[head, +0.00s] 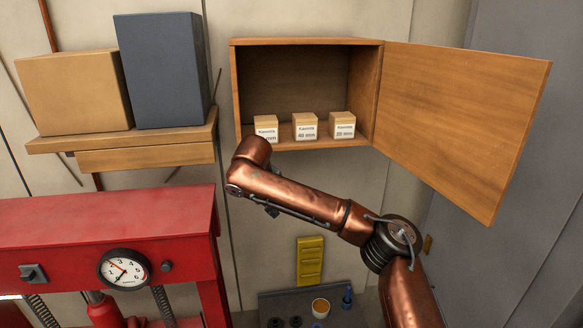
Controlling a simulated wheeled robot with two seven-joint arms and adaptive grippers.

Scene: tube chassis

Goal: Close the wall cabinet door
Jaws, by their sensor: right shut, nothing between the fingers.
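The wall cabinet (307,42) is a wooden box on the wall, open at the front. Its wooden door (460,120) is hinged on the right edge and swung wide open to the right. My right arm comes up from the bottom right and bends left in front of the wall below the cabinet. Only a small dark part of my right gripper (271,210) shows beneath the copper arm link; it is shut and empty, apart from the door and to its left. The arm's end overlaps the cabinet's lower left corner in the picture. My left gripper is not in view.
Several small labelled boxes (304,127) stand inside on the cabinet floor. A shelf (145,157) at left holds a tan box (75,95) and a dark blue box (163,72). A red press (100,220) stands at lower left. A dark tray (345,318) lies below. A grey panel rises behind the door.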

